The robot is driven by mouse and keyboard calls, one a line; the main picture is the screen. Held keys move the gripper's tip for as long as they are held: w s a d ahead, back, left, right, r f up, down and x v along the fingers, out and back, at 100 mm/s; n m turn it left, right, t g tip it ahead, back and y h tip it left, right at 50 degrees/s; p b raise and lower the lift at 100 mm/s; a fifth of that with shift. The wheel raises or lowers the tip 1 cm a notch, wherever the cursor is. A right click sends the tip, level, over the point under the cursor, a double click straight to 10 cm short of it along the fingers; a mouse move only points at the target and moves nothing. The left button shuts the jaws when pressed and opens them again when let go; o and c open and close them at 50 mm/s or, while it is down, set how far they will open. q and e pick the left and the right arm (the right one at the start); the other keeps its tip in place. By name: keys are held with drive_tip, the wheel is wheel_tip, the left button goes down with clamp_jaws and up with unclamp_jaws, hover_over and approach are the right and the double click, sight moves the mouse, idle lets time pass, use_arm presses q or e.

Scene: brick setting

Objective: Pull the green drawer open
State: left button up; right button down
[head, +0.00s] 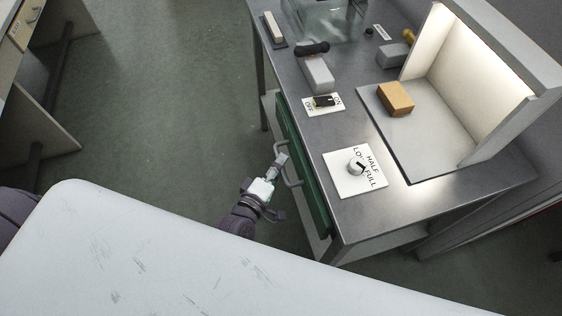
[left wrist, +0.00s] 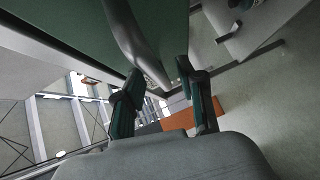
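The green drawer (head: 310,190) is in the side of the grey metal bench, with its front upright and facing left in the head view. A grey bar handle (head: 289,181) stands out from it. My left gripper (head: 279,161) is at this handle, low beside the bench. In the left wrist view the green front (left wrist: 75,25) fills the upper left, and the handle (left wrist: 133,40) runs down toward the space between the two fingers (left wrist: 160,75). The fingers stand apart, with a gap beside the handle. Firm contact cannot be seen. My right gripper is in neither view.
The bench top (head: 305,140) holds a dial plate (head: 343,185), a switch plate (head: 312,104), a lit booth (head: 455,75) with an orange block (head: 396,98), and several other items. Open floor (head: 165,110) lies left of the bench. Another desk (head: 30,55) stands far left.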

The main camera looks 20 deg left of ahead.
use_arm(q)
drive_tip(key=shift+w+d+f, duration=0.1)
drive_tip(key=shift+w+d, duration=0.05)
drive_tip(key=shift+w, duration=0.5)
clamp_jaws()
